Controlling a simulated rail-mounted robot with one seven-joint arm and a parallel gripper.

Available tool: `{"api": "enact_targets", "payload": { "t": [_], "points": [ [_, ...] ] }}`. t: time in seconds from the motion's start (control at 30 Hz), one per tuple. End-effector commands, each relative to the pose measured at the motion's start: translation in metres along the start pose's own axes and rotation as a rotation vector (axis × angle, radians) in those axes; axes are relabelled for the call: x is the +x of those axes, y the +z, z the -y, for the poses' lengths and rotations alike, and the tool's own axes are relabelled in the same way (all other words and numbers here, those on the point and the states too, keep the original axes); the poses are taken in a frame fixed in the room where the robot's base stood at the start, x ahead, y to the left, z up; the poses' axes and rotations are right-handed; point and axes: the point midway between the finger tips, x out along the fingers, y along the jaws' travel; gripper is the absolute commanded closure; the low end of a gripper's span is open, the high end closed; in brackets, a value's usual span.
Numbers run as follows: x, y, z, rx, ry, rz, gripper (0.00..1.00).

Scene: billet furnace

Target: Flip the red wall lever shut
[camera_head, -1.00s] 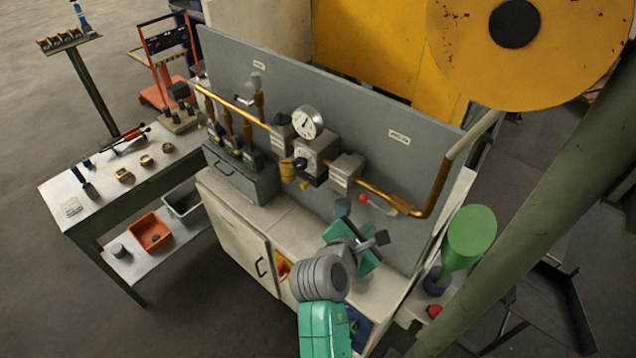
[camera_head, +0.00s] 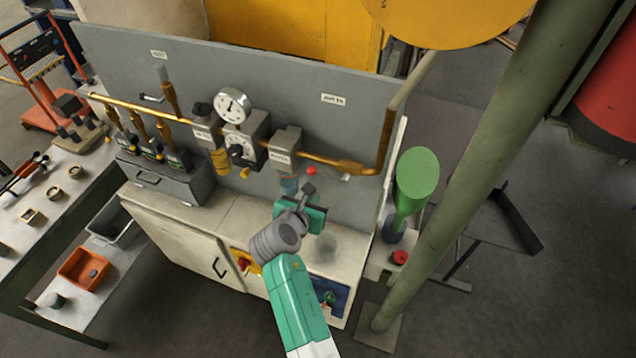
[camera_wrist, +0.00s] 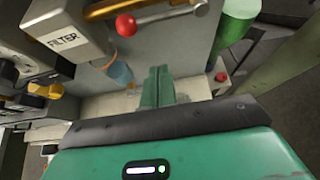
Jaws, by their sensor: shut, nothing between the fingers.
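The red wall lever has a red ball knob (camera_head: 311,171) on a grey metal handle that runs to the right, just below the brass pipe on the grey panel. In the wrist view the knob (camera_wrist: 126,25) is at the top, left of its handle (camera_wrist: 165,15). My gripper (camera_head: 316,214) is below the knob, in front of the panel and above the bench top. Its green fingers (camera_wrist: 157,88) are shut together and empty. They are apart from the knob, which sits up and to the left of them in the wrist view.
The filter box (camera_head: 285,147), with a bluish bowl (camera_head: 289,186) under it, is left of the lever. A pressure gauge (camera_head: 233,105) is further left. A green funnel-shaped thing (camera_head: 416,175) and a red button (camera_head: 400,257) are at right, near a thick green post (camera_head: 470,160).

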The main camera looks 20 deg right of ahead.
Motion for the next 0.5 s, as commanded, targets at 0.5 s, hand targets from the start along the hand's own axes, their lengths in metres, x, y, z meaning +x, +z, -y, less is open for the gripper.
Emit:
{"api": "enact_targets", "payload": {
  "t": [0.5],
  "points": [
    [0.031, 0.037, 0.0, 0.002, 0.001, 0.001, 1.0]
  ]
}}
